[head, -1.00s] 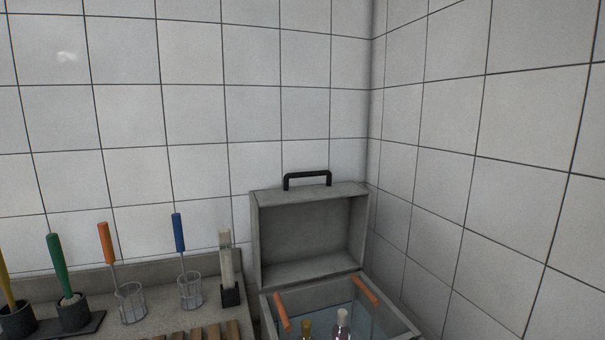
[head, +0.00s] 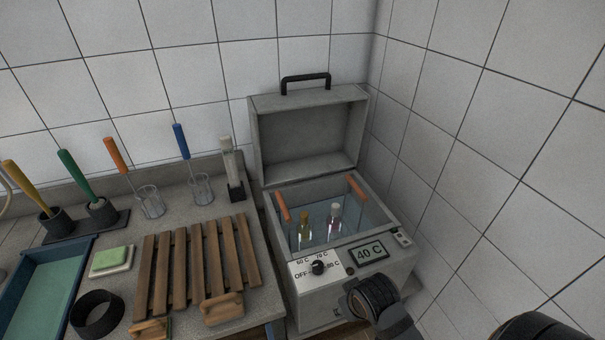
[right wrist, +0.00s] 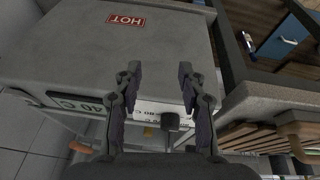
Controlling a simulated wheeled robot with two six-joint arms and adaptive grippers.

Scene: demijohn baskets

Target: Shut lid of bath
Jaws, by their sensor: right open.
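The bath (head: 335,310) is a grey box in the right corner of the bench in the head view. Its lid (head: 310,155) stands open and upright at the back, with a black handle (head: 305,78) on its upper edge. The front panel has a dial (head: 318,267) and a display reading 40 C (head: 369,252). My right arm reaches in front of the bath in the head view. My right gripper (right wrist: 160,80) is open and empty in the right wrist view, before a grey bath face with a red HOT label (right wrist: 126,20). My left gripper is out of view.
Two orange-handled items (head: 284,207) and two small bottles (head: 305,229) sit in the bath. Left of it are a wooden slatted rack (head: 195,265), a black ring (head: 97,314), a blue tray (head: 45,285) and upright tools in holders. Tiled walls close off the back and right.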

